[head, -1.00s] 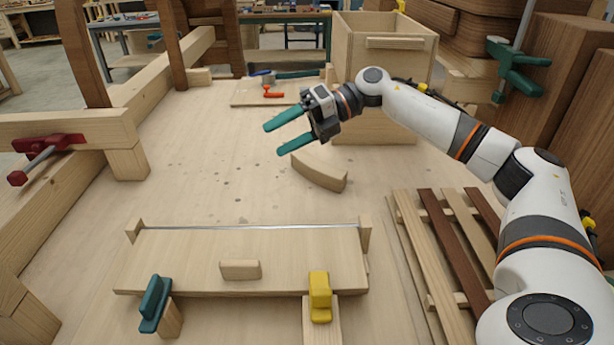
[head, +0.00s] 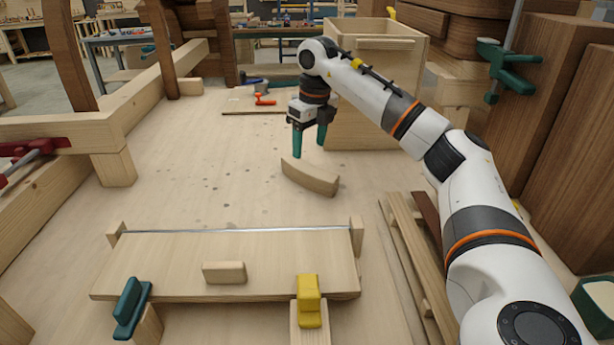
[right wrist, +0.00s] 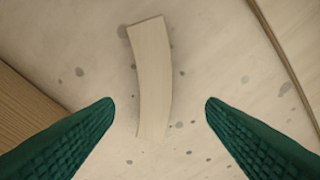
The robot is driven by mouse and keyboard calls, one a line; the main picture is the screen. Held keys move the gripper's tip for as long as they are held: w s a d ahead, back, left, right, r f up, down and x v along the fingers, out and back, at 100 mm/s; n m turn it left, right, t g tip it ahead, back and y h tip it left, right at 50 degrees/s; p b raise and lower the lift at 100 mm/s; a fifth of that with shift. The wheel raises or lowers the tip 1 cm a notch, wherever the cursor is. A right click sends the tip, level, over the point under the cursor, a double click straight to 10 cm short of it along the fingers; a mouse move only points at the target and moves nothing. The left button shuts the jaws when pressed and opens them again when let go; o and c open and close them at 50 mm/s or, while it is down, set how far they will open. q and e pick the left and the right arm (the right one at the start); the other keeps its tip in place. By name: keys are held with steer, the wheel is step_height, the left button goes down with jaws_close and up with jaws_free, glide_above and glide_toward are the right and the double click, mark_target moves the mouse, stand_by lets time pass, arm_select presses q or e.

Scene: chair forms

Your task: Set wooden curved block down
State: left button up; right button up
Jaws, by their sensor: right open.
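The wooden curved block (head: 310,178) lies on the pale bench top in the middle of the head view. My right gripper (head: 309,154) is just above and behind it, fingers pointing down, open and empty. In the right wrist view the curved block (right wrist: 152,75) lies on the bench beyond and between the two spread green fingertips (right wrist: 160,101), apart from both. My left gripper is not in view.
A wooden box (head: 375,90) stands right behind the gripper. A wide board (head: 280,270) with a small wooden block (head: 224,272), a yellow clamp (head: 309,300) and a green clamp (head: 130,305) lies in front. Slats (head: 420,260) lie at right. The bench left of the block is clear.

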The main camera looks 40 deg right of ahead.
mark_target(308, 168)
steer(key=f, duration=0.6)
steer(key=w+f, duration=0.1)
steer(key=f, duration=0.1)
steer(key=shift+w+d+f, duration=0.1)
steer(key=shift+d+f, duration=0.15)
steer(key=shift+f, duration=0.15)
steer(key=shift+r, duration=0.1)
steer(key=c, duration=1.3)
